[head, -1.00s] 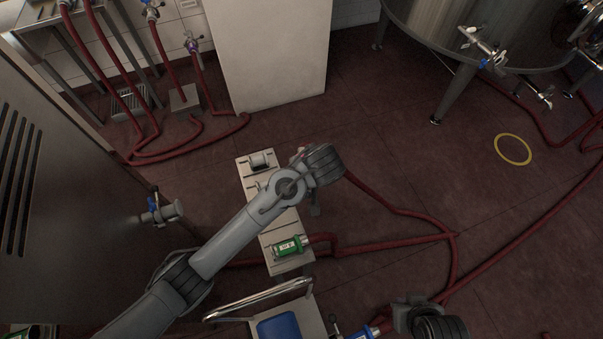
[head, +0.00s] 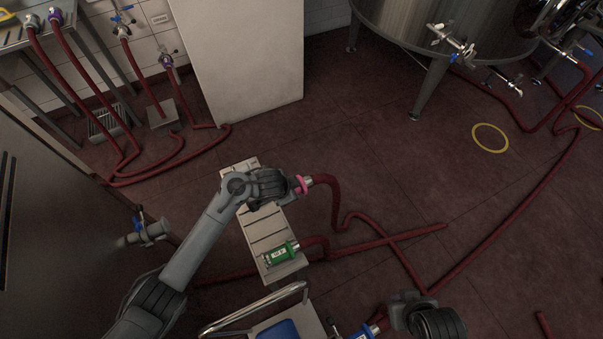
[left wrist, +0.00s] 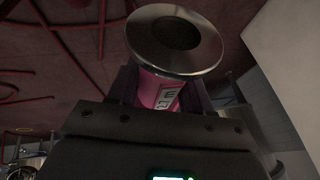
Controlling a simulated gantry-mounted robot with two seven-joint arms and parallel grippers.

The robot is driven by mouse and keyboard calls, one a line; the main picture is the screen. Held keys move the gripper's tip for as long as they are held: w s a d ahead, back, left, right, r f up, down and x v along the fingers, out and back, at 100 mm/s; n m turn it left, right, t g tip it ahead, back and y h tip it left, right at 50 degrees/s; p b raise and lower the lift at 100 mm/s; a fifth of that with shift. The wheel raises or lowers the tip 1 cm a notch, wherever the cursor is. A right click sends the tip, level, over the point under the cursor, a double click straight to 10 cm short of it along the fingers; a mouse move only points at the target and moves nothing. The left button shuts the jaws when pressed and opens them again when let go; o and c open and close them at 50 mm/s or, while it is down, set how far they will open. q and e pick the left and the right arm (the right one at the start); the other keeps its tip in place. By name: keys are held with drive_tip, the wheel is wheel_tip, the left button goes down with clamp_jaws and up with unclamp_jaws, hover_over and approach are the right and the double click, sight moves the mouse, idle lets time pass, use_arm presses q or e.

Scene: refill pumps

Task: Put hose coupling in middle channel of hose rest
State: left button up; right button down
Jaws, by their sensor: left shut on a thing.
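The hose coupling (head: 302,185) has a pink band and a red hose on its right side. My left gripper (head: 284,187) is shut on it, above the hose rest. In the left wrist view the pink coupling (left wrist: 158,92) sits between the fingers, its round metal flange with a dark opening facing the camera. The hose rest (head: 262,228) is a long pale slab with cross channels. My left wrist hides part of its far half. A green coupling (head: 282,252) lies across its near end. My right gripper (head: 402,312) is low in the head view; its fingers are unclear.
A blue-banded coupling (head: 370,331) shows at the bottom, left of my right gripper. A metal-railed cart (head: 262,312) stands just in front of the rest. Red hoses (head: 385,243) cross the floor to the right. A valve (head: 150,232) projects at left.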

use_arm(q)
hover_over(270, 222)
drive_tip(key=s, duration=0.1)
wheel_tip(270, 222, down, 8)
drive_tip(key=f+b, duration=0.6)
drive_tip(key=shift+s+a+f, duration=0.1)
drive_tip(key=shift+s+a, duration=0.25)
drive_tip(key=shift+a, duration=0.05)
drive_tip(key=shift+f+b, duration=1.2)
drive_tip(key=shift+f, duration=0.65)
drive_tip(key=shift+f, duration=0.15)
